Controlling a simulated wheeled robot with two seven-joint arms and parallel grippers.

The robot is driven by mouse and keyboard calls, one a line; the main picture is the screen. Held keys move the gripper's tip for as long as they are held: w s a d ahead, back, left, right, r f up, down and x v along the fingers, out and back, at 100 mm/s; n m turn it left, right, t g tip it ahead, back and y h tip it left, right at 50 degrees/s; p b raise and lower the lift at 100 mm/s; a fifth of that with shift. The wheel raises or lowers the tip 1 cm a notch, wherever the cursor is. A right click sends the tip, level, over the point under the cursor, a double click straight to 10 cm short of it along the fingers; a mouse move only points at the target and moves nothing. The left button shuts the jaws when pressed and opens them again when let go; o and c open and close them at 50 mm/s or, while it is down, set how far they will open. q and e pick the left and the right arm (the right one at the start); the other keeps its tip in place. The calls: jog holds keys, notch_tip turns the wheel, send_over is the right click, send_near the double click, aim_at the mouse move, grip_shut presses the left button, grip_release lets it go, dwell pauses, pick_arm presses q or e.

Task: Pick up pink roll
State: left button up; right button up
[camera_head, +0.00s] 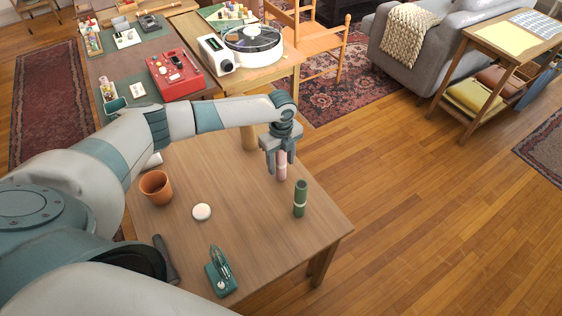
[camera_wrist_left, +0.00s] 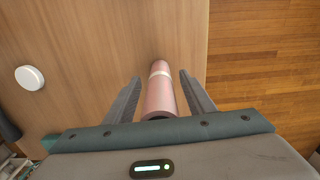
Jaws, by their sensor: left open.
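The pink roll (camera_head: 281,167) stands upright on the wooden table (camera_head: 244,255), with a pale band around it. In the left wrist view the pink roll (camera_wrist_left: 159,92) lies between the two fingers of my left gripper (camera_wrist_left: 160,95), with a gap on each side. My left gripper (camera_head: 280,167) is open and comes down over the roll from above in the head view. The fingers hide part of the roll there. My right gripper is not in view.
A green roll (camera_head: 300,199) stands close by, nearer the front. A terracotta pot (camera_head: 156,187), a white round object (camera_head: 201,212) and a green device (camera_head: 220,272) are also on the table. A wooden chair (camera_head: 313,45) stands behind. Bare floor lies to the right.

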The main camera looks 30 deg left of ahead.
pick_arm(q)
jog(key=shift+c, duration=0.6)
jog(key=c, duration=1)
jog(key=shift+c, duration=0.2)
jog(key=shift+r, duration=0.6)
notch_tip(320, 180, up, 8)
jog(key=shift+f+b, duration=0.25)
jog(key=shift+b, duration=0.9)
jog(key=shift+r, duration=0.7)
